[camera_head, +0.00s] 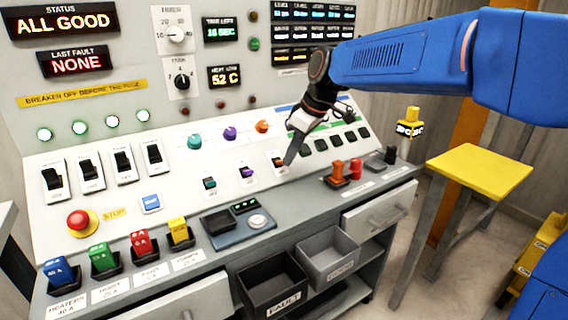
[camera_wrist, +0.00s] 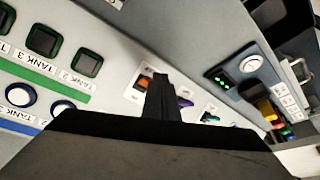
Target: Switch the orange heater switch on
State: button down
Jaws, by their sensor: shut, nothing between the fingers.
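The orange heater switch (camera_head: 278,162) is a small rocker on the sloped white panel, the rightmost of a row of three, below the orange knob (camera_head: 262,126). My gripper (camera_head: 290,160) is shut and empty, its fingertips right beside the orange switch. I cannot tell whether they touch it. In the wrist view the orange switch (camera_wrist: 145,83) shows just left of the dark shut fingers (camera_wrist: 160,95), partly hidden by them. Which way the rocker is tipped is too small to tell. To its left are the purple switch (camera_head: 246,172) and the teal switch (camera_head: 209,183).
Dark square tank buttons (camera_head: 321,145) lie right of the switch. Red and orange plugs (camera_head: 355,168) stand on the ledge at right. A red stop button (camera_head: 78,220) and coloured breakers (camera_head: 103,258) are at left. Two bins (camera_head: 272,287) sit below. A yellow stool (camera_head: 480,172) stands right.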

jog(key=shift+f, duration=1.35)
jog(key=shift+w+a+r, duration=0.3)
jog(key=shift+w+a, duration=0.1)
jog(key=shift+w, duration=0.25)
dwell(0.3)
jog(key=shift+w+a+f, duration=0.15)
jog(key=shift+a, duration=0.05)
jog(key=shift+w, duration=0.1)
jog(key=s+d+r, duration=0.2)
jog(key=s, duration=0.1)
jog(key=shift+s+d+r, duration=0.15)
jog(key=shift+s, duration=0.05)
dwell(0.6)
jog(key=shift+r, duration=0.1)
